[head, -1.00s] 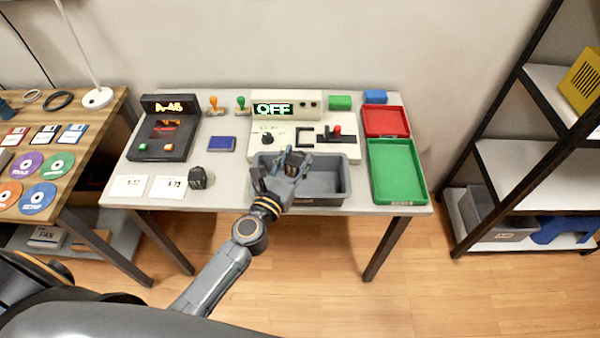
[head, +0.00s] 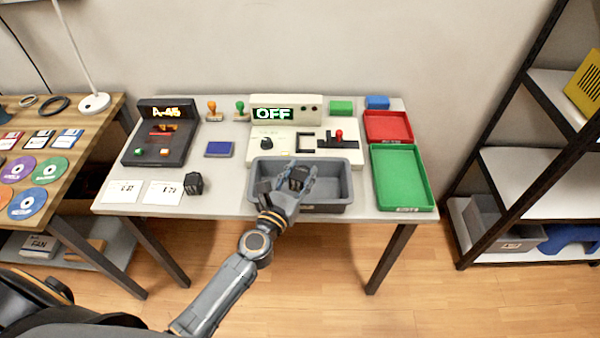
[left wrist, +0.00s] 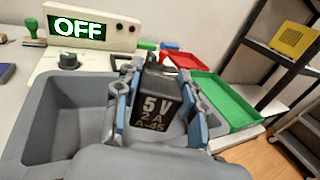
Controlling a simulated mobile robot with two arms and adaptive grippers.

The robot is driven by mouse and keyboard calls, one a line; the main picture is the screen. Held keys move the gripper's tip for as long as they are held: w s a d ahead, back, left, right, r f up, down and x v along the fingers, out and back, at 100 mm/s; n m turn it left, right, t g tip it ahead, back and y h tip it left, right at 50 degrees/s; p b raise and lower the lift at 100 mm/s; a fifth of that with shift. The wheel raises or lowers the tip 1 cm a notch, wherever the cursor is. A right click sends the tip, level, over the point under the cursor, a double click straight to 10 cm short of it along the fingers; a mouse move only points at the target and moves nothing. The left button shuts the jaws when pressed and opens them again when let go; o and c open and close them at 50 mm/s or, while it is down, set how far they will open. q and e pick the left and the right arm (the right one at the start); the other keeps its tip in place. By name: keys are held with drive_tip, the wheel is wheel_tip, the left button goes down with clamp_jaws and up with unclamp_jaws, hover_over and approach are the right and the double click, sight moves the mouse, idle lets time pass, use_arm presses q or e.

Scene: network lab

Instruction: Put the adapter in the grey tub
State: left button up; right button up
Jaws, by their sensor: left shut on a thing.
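The adapter (left wrist: 157,100) is a black block marked 5 V, 2 A, A-45. My left gripper (left wrist: 165,95) is shut on it, with a finger on each side. In the head view my left gripper (head: 288,184) and the adapter (head: 298,178) are over the grey tub (head: 340,209), at the front middle of the table. The tub's wall also shows in the left wrist view (left wrist: 35,125). How far the adapter is above the tub floor is hard to tell. My right gripper is not in view.
A second black block (head: 194,183) stands on the table beside two white cards (head: 162,193). A green tray (head: 402,178) and a red tray (head: 388,126) are right of the tub. Behind it is a pale console (head: 287,108) reading OFF; a dark unit (head: 160,138) reads A-45.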

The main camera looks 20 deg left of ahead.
use_arm(q)
drive_tip(key=shift+f, duration=0.3)
drive_tip(key=shift+r, duration=0.1)
drive_tip(key=o, duration=1.3)
drive_tip(key=shift+r, duration=0.2)
drive_tip(key=shift+r+p, duration=0.4)
drive_tip(key=shift+p, duration=0.1)
drive_tip(key=shift+s+a+b, duration=0.25)
drive_tip(key=shift+s+b, duration=0.3)
drive_tip(key=shift+s, duration=1.45)
drive_tip(key=shift+s+a+b, duration=0.2)
drive_tip(key=shift+s+b, duration=0.4)
drive_tip(key=shift+s, duration=1.4)
drive_tip(key=shift+s+a+b, duration=0.25)
drive_tip(key=shift+s+b, duration=0.3)
drive_tip(key=shift+s, duration=1.45)
